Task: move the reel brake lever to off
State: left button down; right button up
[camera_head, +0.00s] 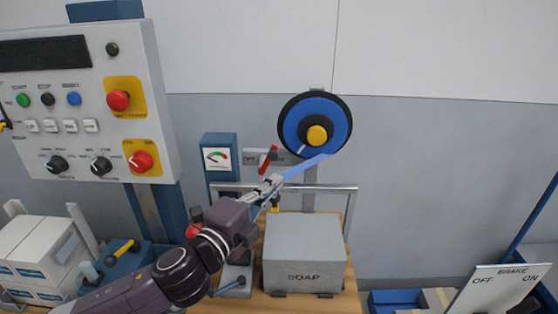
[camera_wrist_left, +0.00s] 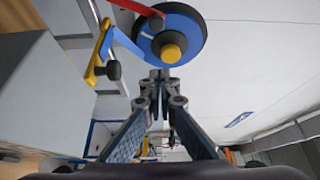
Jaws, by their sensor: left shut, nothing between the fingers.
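A red lever (camera_head: 268,158) stands tilted on a small grey plate (camera_head: 249,157) that reads OFF at its left end; the rest of the label is hidden. It sits left of a blue reel (camera_head: 341,125) with a yellow hub. In the left wrist view the red lever (camera_wrist_left: 138,7) is at the top edge, beside the blue reel (camera_wrist_left: 187,24). My left gripper (camera_head: 274,181) is shut and empty, just below the lever in the head view. In the left wrist view its fingertips (camera_wrist_left: 160,75) are below the reel. Contact with the lever cannot be told. My right gripper is not in view.
A blue strap (camera_head: 305,165) runs down from the reel behind my gripper. A grey SOAP box (camera_head: 305,250) stands below, with a metal rail (camera_head: 325,188) behind it. A button panel (camera_head: 85,105) is at left. A BRAKE sign (camera_head: 503,288) with OFF and ON is at lower right.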

aim_at(267, 163)
pick_arm(q)
jog(key=p+x, duration=0.3)
jog(key=x, duration=0.7)
jog(key=a, duration=0.2)
jog(key=a+p, duration=0.1)
jog(key=a, duration=0.1)
jog(key=shift+w+f, duration=0.15)
jog(key=shift+w, duration=0.2)
jog(key=shift+w+d, duration=0.1)
jog(key=shift+d, duration=0.1)
